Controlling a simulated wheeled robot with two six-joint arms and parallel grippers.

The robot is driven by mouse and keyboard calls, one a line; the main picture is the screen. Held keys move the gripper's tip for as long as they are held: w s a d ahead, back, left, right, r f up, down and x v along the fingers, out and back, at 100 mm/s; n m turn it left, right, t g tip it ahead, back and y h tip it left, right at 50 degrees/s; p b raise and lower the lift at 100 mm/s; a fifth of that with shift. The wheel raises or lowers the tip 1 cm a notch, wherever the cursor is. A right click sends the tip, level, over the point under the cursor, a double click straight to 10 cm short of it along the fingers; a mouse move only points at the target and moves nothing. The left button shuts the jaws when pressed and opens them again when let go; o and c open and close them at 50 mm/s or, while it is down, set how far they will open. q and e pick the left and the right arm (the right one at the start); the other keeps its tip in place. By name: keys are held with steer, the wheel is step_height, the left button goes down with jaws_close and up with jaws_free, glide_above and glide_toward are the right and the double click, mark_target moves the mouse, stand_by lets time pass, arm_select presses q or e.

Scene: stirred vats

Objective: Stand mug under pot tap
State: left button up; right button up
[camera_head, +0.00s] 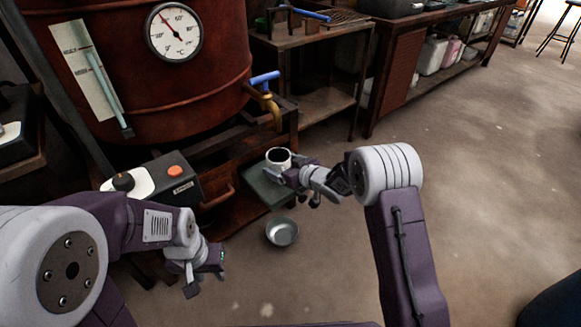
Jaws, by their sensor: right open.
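The mug (279,155), white with a dark inside, stands upright on a small green platform (262,191) below the tap. The brass pot tap (270,108) with a blue lever comes out of the red-brown pot (150,90), and its spout looks to be just above the mug. My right gripper (283,182) is open beside the mug, at its lower right; its fingers hide part of the mug's lower side, and I cannot tell whether they touch it. My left gripper (203,281) is low at the left, apart from the mug, and looks open and empty.
A metal bowl (282,232) lies on the floor below the platform. A dial gauge (174,31) is on the pot. A metal bench (315,45) stands behind.

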steer(key=p+v, duration=0.1)
steer(key=v, duration=0.3)
steer(key=p+v, duration=0.2)
steer(key=v, duration=0.2)
steer(key=shift+r+p, duration=0.25)
steer(key=shift+p, duration=0.05)
steer(key=shift+v, duration=1.3)
steer(key=shift+f, duration=0.2)
steer(key=s+d+f+m+g+h, duration=0.2)
steer(key=s+d+m+h, duration=0.15)
steer(key=s+d, duration=0.25)
steer(key=s+d+f+m+g+h, duration=0.1)
steer(key=s+d+m+g+h, duration=0.1)
steer(key=s+d+h, duration=0.3)
steer(key=s+m+g, duration=0.2)
steer(key=s+g, duration=0.4)
steer(key=s, duration=0.9)
step_height(320, 180, up, 45)
steer(key=p, duration=4.5)
steer(key=shift+d+r+y, duration=0.15)
steer(key=shift+r+y, duration=0.1)
steer(key=shift+y, duration=0.2)
